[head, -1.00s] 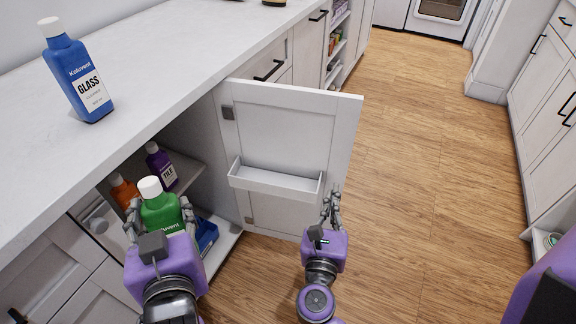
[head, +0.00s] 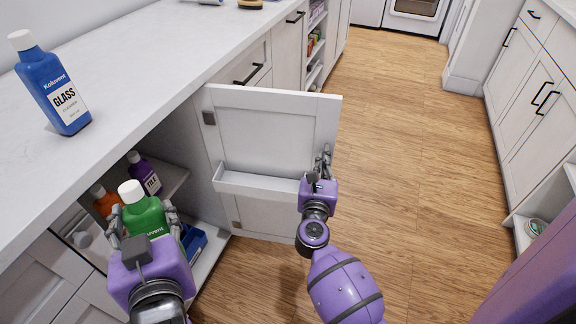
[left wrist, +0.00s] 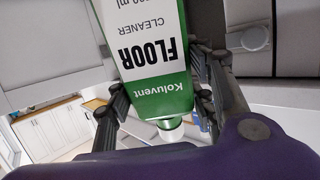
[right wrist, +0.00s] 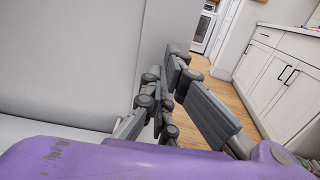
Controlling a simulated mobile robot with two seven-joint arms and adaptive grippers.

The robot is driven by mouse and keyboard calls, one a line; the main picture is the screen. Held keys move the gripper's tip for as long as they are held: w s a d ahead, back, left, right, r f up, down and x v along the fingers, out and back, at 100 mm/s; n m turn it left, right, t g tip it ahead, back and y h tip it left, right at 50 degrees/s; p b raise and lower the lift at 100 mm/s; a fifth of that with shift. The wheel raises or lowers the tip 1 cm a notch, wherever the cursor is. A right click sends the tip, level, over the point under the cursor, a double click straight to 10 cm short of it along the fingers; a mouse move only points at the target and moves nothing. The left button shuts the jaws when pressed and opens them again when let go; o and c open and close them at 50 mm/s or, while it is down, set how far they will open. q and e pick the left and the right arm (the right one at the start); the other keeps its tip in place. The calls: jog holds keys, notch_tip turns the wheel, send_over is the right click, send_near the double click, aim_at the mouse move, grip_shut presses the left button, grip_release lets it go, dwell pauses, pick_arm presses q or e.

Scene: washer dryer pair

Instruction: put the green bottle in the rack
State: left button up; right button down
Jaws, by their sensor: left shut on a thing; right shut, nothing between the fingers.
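The green bottle (head: 145,214) with a white cap is held upright by my left gripper (head: 146,218), in front of the open cabinet. In the left wrist view the bottle (left wrist: 160,70) shows its FLOOR CLEANER label, with fingers on both sides. The rack (head: 257,185) is a shallow white bin on the inner face of the open cabinet door (head: 275,125). It looks empty and lies to the right of the bottle. My right gripper (head: 323,162) is shut and empty at the door's outer edge, by the rack's right end; in the right wrist view its fingers (right wrist: 170,100) are beside the door.
Inside the cabinet are an orange bottle (head: 106,203), a purple bottle (head: 144,174) and a blue item (head: 193,241). A blue glass cleaner bottle (head: 53,88) stands on the counter (head: 140,62). Wooden floor (head: 410,150) is clear beyond the door.

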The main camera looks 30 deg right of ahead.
jog(key=shift+w+d, duration=0.1)
jog(key=shift+w, duration=0.05)
jog(key=x, duration=0.3)
jog(key=shift+d+r, duration=0.2)
jog(key=shift+d, duration=0.1)
jog(key=shift+a, duration=0.1)
dwell(0.3)
